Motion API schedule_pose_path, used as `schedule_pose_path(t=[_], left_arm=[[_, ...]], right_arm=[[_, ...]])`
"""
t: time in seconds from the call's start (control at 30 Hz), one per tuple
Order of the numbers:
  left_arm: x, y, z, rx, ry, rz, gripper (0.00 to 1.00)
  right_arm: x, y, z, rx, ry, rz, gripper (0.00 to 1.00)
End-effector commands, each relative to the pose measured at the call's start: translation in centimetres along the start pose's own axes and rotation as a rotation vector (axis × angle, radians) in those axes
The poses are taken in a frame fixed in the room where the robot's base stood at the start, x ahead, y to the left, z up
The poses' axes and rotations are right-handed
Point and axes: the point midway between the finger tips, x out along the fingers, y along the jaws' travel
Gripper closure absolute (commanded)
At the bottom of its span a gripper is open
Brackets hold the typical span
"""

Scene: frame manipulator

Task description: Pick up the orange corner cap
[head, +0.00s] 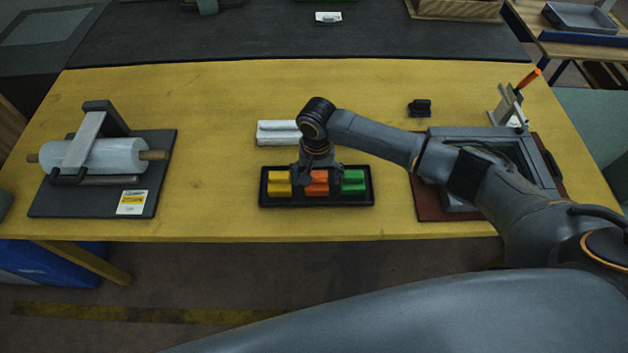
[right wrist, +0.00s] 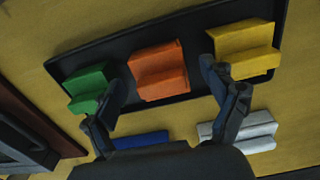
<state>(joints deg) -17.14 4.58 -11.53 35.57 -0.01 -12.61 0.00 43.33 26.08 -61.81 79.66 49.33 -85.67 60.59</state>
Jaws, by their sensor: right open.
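The orange corner cap (head: 317,183) sits in the middle of a black tray (head: 317,203), between a yellow cap (head: 279,184) and a green cap (head: 353,182). My right gripper (head: 319,172) is just above the orange cap and hides part of it in the head view. In the right wrist view the orange cap (right wrist: 158,71) shows whole, ahead of and between the spread fingers of my right gripper (right wrist: 165,95). Nothing is between the fingers. My left gripper is not in view.
A white-grey block (head: 278,133) lies behind the tray. A roll on a dark stand (head: 100,158) is at the left of the yellow table (head: 215,110). A grey frame (head: 480,135) is at the right, under my arm. A small black part (head: 419,108) lies behind.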

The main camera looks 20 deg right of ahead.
Motion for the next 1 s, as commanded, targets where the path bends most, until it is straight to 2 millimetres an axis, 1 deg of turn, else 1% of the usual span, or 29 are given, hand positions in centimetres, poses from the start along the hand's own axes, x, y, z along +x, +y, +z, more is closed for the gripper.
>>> schedule_pose_path(t=[0.03,0.13,0.37,0.4,0.47,0.5,0.63,1.0], left_arm=[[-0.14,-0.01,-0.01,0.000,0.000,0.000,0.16],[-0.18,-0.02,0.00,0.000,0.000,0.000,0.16],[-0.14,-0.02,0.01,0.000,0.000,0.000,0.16],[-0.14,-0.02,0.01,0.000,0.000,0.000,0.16],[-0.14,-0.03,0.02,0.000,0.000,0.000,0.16],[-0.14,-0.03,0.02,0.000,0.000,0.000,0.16],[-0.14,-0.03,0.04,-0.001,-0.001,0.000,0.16],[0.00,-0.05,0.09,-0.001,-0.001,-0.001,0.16]], right_arm=[[0.57,0.03,0.03,0.001,-0.001,0.002,0.15],[1.26,0.05,0.00,0.001,0.001,0.001,0.15],[1.39,0.05,-0.01,0.000,0.001,0.001,0.15],[1.38,0.04,-0.01,0.000,0.001,0.001,0.23],[1.38,0.04,-0.01,0.000,0.001,0.001,0.35],[1.37,0.04,-0.01,0.000,0.001,0.001,0.44],[1.36,0.05,-0.02,0.000,0.001,0.001,0.70],[1.12,0.02,-0.04,0.000,0.002,0.000,0.70]])
